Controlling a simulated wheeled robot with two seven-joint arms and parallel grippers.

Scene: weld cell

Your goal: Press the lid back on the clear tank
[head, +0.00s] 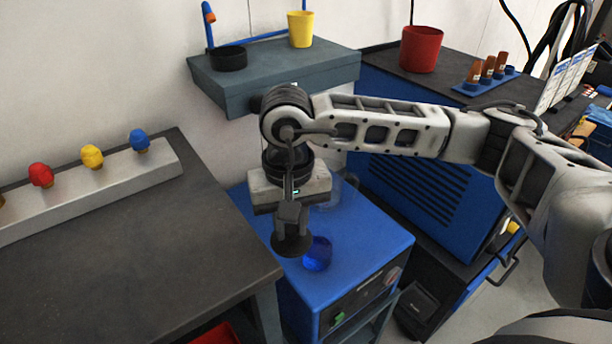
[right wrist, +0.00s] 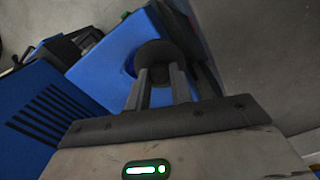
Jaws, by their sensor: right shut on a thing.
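My right gripper (head: 290,222) is above the blue cabinet and points down. It is shut on a dark round lid (head: 291,244), held level by its top. The lid also shows between the fingers in the right wrist view (right wrist: 155,52). A clear, see-through tank (head: 332,191) stands on the cabinet top behind my gripper, partly hidden by it. A blue translucent tank (head: 318,254) stands just right of the lid, nearer the front. The lid looks apart from both tanks in the head view. My left gripper is not in view.
The blue cabinet (head: 372,243) has free top to the right. A dark bench (head: 130,235) stands left, with a grey rail (head: 110,187) of coloured knobs. A grey shelf (head: 270,78) with a yellow cup (head: 300,29) and black dish (head: 228,59) hangs behind.

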